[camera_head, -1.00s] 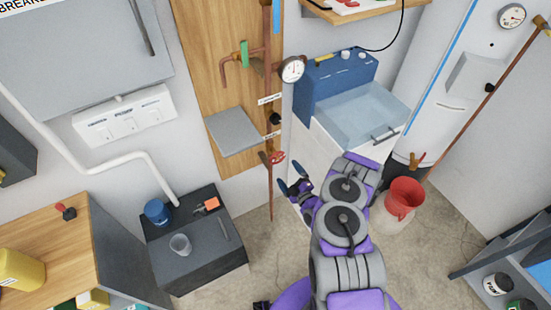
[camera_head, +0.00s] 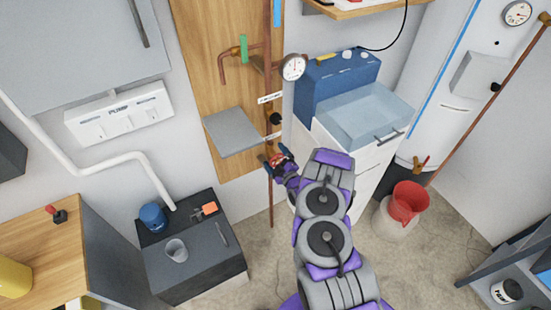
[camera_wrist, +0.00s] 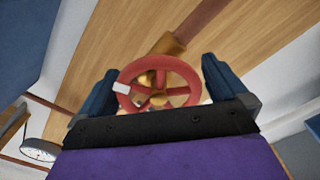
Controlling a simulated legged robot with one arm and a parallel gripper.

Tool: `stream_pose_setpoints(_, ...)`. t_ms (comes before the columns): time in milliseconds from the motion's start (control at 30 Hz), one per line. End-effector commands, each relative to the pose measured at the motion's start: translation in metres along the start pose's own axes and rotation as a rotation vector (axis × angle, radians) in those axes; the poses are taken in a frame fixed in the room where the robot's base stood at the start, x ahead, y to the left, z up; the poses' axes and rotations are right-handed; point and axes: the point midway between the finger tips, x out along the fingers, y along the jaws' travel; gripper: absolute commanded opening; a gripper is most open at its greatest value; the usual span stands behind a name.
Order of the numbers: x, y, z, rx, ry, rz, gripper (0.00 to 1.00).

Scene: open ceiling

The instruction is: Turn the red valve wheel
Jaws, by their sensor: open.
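The red valve wheel (camera_wrist: 187,68) is a spoked ring with a brass hub and a white tag on its left rim. It sits on a brass and copper pipe in front of the wooden panel. In the wrist view my gripper (camera_wrist: 158,85) is open, with one blue finger on each side of the wheel. I cannot tell whether the fingers touch its rim. In the head view the wheel (camera_head: 279,157) is small and partly hidden by my gripper (camera_head: 275,162), which is at the lower part of the vertical pipe.
A dark cabinet (camera_head: 190,265) stands at lower left.

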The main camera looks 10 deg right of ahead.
Motion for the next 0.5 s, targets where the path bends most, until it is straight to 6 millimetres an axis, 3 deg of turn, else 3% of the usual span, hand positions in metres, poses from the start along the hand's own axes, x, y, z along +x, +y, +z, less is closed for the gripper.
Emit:
stream_pose_setpoints(67, -0.0002, 0.0000, 0.0001, 0.000, 0.000, 0.000, 0.96)
stream_pose_setpoints(500, -0.0005, -0.0010, 0.0004, 0.001, -0.001, -0.002, 0.54)
